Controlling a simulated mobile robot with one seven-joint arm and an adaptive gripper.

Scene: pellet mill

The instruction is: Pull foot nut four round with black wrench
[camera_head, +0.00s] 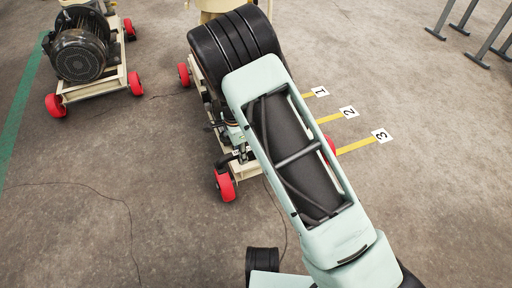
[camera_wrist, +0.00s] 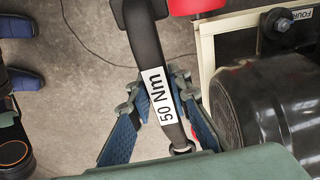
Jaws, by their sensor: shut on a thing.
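The black wrench (camera_wrist: 144,40) runs down the middle of the wrist view, with a white "50 Nm" label on its handle. My gripper (camera_wrist: 160,92) is shut on the handle, with a blue-padded finger on each side. The wrench's upper end leaves the top of the picture, so what it meets cannot be told.
A black motor drum (camera_wrist: 270,105) stands close right of my gripper, on a cream frame (camera_wrist: 208,55). Blue shoes (camera_wrist: 22,80) show at left. In the head view, another motor cart (camera_head: 80,50) stands at upper left; floor markers (camera_head: 381,136) lie right. Floor at lower left is clear.

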